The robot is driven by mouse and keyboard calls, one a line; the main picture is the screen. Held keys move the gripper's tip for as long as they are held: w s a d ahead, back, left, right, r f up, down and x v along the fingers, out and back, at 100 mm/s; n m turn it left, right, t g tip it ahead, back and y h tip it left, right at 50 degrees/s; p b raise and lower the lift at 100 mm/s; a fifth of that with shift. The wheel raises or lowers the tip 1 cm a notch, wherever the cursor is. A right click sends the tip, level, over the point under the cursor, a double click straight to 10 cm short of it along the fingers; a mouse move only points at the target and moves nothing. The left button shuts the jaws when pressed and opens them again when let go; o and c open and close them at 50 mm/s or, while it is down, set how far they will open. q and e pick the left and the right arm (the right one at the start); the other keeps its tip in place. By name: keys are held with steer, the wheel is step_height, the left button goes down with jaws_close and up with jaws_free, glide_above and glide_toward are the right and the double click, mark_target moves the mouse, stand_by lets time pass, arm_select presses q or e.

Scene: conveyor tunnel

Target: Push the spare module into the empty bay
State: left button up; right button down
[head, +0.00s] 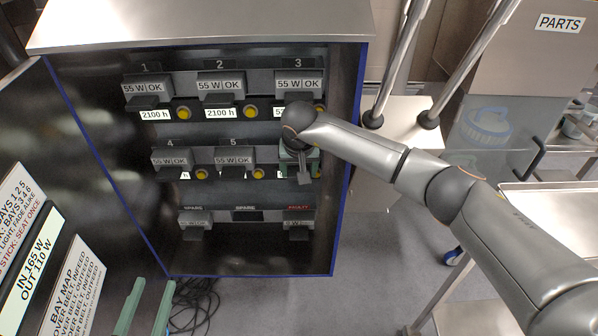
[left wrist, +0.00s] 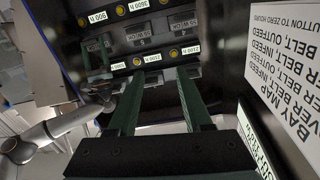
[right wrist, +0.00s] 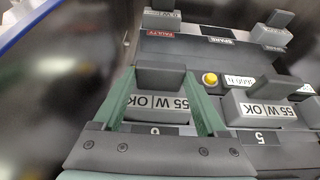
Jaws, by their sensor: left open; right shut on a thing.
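My right gripper (head: 300,160) reaches in from the right at bay 6, below bay 3. In the right wrist view its green fingers stand on both sides of a grey module (right wrist: 158,103) marked "55 W OK", shut on it. The module sits at the bay marked 6; I cannot tell how deep it is in. In the head view the arm and fingers hide most of it. The middle spare slot (head: 247,216) is empty. My left gripper (head: 153,292) is open and empty at the lower left, in front of the cabinet; its fingers show in the left wrist view (left wrist: 160,78).
Modules fill bays 1 to 5, such as bay 5 (head: 234,156). The bottom row holds a module in the left spare slot (head: 194,220) and one in the faulty slot (head: 299,222). Sign boards (head: 75,285) stand at the left. A steel trolley (head: 550,205) stands at the right.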

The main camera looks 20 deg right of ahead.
steer(key=shift+w+r, duration=0.1)
steer(key=shift+c, duration=1.1)
jaws_free()
steer(key=shift+o, duration=1.1)
arm_select(q)
steer(key=shift+r, duration=0.3)
arm_select(e)
steer(key=shift+s+r, duration=0.2)
steer(key=shift+r, duration=0.1)
arm_select(q)
steer(key=s+f+n+g+p, duration=0.1)
steer(key=s+f+g, duration=0.1)
steer(key=f, duration=0.4)
steer(key=s+f+g+y+p, duration=0.1)
steer(key=s+f+g, duration=0.1)
steer(key=f, duration=0.5)
steer(key=shift+s+n+g, duration=0.35)
steer(key=shift+n+g, duration=0.05)
steer(key=shift+g, duration=0.5)
arm_select(e)
steer(key=v, duration=1.1)
steer(key=shift+r, duration=0.4)
steer(key=shift+s+a, duration=0.1)
